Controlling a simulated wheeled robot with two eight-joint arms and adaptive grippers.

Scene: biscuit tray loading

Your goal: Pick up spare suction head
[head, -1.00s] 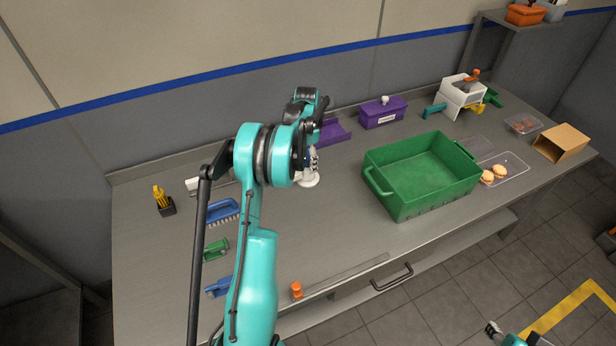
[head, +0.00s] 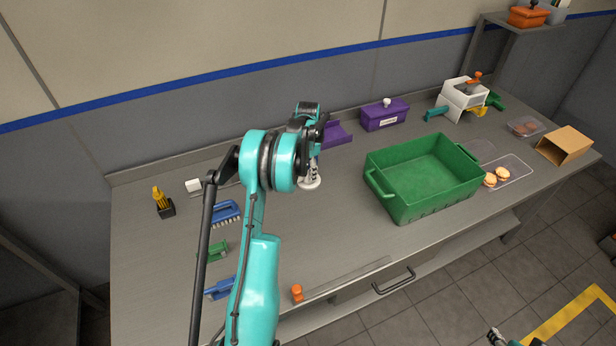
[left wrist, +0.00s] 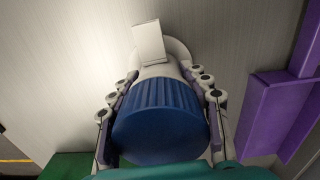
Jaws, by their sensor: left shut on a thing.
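The suction head has a blue ribbed cap (left wrist: 160,118) and a white flared base, which shows in the left wrist view beyond the cap. In the head view its white base (head: 310,184) appears on the grey table, below my left gripper. My left gripper (left wrist: 163,84) is shut on the suction head, one jointed finger on each side. In the head view the left gripper (head: 313,163) is partly hidden by my arm. A white tag-like piece (left wrist: 149,42) stands by the base. My right gripper (head: 495,335) is barely visible at the bottom right edge; its jaws are unclear.
Blue brushes (head: 226,212), a green brush (head: 216,252) and a white block (head: 193,185) lie left. The table between crate and arm is clear.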

